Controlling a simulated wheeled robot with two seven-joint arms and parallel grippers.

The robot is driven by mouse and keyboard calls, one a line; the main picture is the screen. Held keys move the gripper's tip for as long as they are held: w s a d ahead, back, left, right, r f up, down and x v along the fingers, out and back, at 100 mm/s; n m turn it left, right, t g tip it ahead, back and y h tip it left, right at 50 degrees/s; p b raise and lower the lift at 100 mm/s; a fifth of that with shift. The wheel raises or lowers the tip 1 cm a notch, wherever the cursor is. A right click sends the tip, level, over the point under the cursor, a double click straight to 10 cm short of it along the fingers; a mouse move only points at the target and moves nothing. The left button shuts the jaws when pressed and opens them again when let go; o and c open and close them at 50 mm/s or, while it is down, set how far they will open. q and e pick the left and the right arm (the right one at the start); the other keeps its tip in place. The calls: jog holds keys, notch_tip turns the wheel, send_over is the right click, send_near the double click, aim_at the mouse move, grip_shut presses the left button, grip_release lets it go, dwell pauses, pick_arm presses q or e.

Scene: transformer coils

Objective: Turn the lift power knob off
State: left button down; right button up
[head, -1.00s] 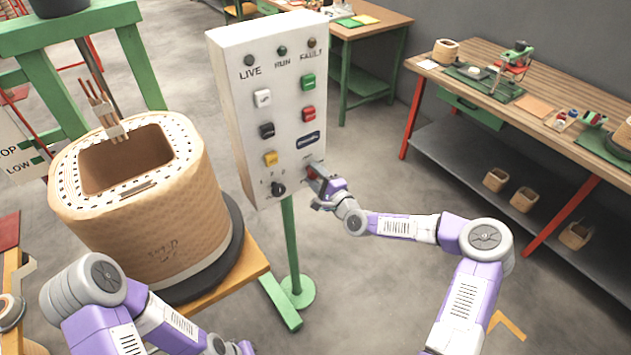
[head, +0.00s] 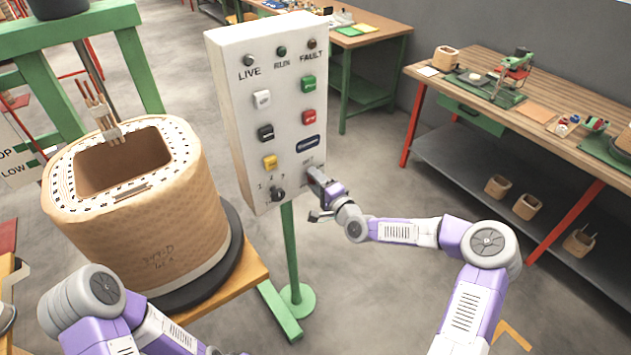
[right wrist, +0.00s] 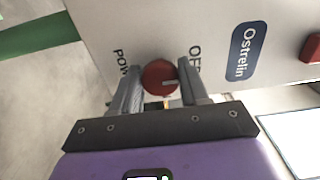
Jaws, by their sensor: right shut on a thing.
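The lift power knob is the red round knob (right wrist: 160,77) low on the white control panel (head: 240,100). In the right wrist view it sits between the POWER and OFF lettering, and a pale mark on its face points right, toward OFF. My right gripper (right wrist: 160,80) has a finger on each side of the knob and is shut on it. In the head view my right gripper (head: 312,178) is at the panel's lower right and hides the knob. My left arm (head: 100,305) is at the bottom left, and its gripper is out of view.
A small black rotary selector (head: 277,195) sits left of my right gripper on the panel. Several coloured buttons and a dark blue label plate (head: 308,144) are above. A large tan coil (head: 130,215) stands left of the panel. A wooden workbench (head: 540,100) is at the right.

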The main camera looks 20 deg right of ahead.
jog(key=o, duration=1)
jog(key=shift+o, duration=0.2)
jog(key=p+v, duration=0.1)
jog(key=v, duration=0.6)
jog(key=shift+s, duration=0.3)
